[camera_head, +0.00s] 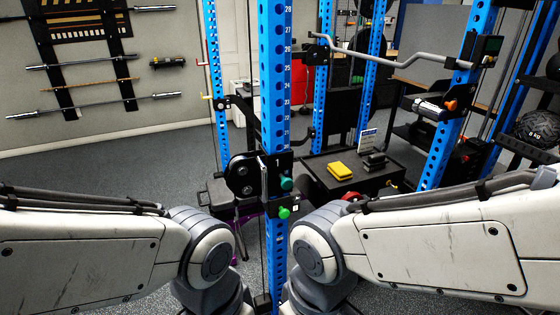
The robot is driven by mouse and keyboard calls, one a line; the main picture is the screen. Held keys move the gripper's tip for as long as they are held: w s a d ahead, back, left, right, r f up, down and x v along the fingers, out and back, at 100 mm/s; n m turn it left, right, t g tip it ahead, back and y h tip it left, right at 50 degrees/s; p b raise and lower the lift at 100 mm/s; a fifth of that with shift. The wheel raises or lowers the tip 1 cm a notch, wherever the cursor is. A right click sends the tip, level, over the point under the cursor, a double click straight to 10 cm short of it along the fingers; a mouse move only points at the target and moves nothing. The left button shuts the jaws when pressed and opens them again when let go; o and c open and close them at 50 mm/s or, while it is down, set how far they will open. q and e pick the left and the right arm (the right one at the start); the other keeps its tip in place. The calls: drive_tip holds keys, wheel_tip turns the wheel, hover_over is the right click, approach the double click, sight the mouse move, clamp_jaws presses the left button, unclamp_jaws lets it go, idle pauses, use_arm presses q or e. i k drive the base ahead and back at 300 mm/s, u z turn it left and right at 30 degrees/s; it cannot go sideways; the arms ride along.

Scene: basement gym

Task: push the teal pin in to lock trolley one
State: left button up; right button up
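Trolley one (256,165), a black carriage marked "1", sits on the blue numbered upright (276,70) near the middle of the head view. The teal pin's knob (286,183) is on the right side of its face. A brighter green knob (284,212) sits just below, beside a small white tag. I cannot tell how deep the teal pin sits. My two arms cross the lower left and lower right, and their joints bend down on either side of the upright, below the trolley. Both grippers are out of view.
A black box top (330,191) behind the upright carries a yellow block (339,170) and a small sign (367,141). A bent grey bar (400,57) reaches across the right rack. Wall bars (90,105) hang at the left. Open grey floor lies left of the upright.

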sight(286, 183)
drive_tip(key=k, duration=0.45)
drive_tip(key=z, duration=0.75)
drive_tip(key=i, duration=0.7)
drive_tip(key=u, duration=0.75)
